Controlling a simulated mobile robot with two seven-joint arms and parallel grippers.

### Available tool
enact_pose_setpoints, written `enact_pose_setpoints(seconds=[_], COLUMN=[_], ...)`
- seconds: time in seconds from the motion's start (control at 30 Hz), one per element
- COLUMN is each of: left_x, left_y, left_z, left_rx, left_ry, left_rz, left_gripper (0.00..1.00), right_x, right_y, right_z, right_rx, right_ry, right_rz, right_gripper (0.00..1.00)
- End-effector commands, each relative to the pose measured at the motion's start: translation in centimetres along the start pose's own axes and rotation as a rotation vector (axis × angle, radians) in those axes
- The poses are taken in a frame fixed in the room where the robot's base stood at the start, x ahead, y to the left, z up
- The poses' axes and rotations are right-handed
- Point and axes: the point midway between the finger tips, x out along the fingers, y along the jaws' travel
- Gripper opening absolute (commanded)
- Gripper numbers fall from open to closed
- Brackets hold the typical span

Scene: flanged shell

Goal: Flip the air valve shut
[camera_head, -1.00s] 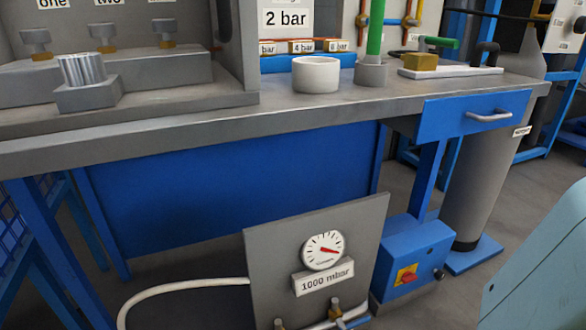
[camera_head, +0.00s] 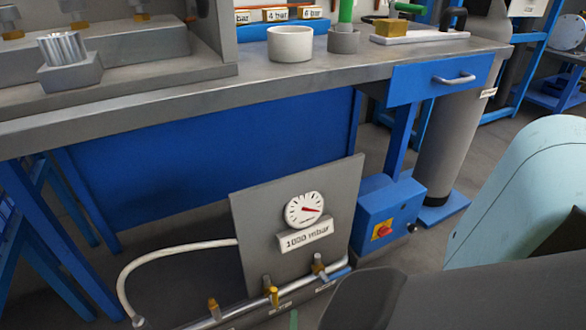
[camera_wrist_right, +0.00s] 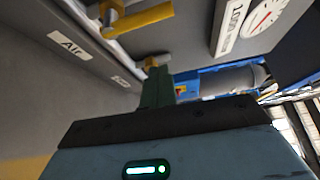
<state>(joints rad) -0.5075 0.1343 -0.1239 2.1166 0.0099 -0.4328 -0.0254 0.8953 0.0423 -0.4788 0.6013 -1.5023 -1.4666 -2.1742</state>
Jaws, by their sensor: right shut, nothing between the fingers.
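The air valve (camera_wrist_right: 135,18) has a yellow lever that lies across the pipe, beside a white "Air" label (camera_wrist_right: 70,46) in the right wrist view. A second yellow valve (camera_wrist_right: 153,61) sits further along the pipe. In the head view, several small valves stand on the pipe below the gauge panel, one with a yellow lever (camera_head: 272,296); their labels are too small to read. My right gripper (camera_wrist_right: 157,88) is shut and empty, its green fingers pointing toward the pipe, apart from the air lever. Only a green tip (camera_head: 293,320) shows in the head view. My left gripper is out of view.
The grey panel (camera_head: 250,220) carries a dial gauge (camera_head: 305,210) and a "1000 mbar" plate. A blue box with a red switch (camera_head: 382,230) stands to its right. A white hose (camera_head: 135,265) curves at left. The workbench (camera_head: 130,115) overhangs behind.

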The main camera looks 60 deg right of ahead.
Motion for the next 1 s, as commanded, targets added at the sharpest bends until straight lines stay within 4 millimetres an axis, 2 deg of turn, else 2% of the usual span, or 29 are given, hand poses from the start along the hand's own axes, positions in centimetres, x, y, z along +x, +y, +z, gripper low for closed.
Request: enact_pose_setpoints(seconds=[0.1, 0.3, 1.0], left_x=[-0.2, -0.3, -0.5], left_y=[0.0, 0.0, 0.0], left_z=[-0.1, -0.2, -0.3], left_rx=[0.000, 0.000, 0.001], left_ry=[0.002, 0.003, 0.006], left_rz=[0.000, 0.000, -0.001], left_gripper=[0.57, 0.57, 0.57], right_x=[-1.8, -3.0, -3.1], right_y=[0.0, 0.1, -0.2], right_z=[0.1, 0.0, 0.1], right_rx=[0.001, 0.001, 0.003], right_ry=[-0.001, 0.000, 0.000], right_rz=[0.001, -0.001, -0.002], right_gripper=[0.00, 0.00, 0.00])
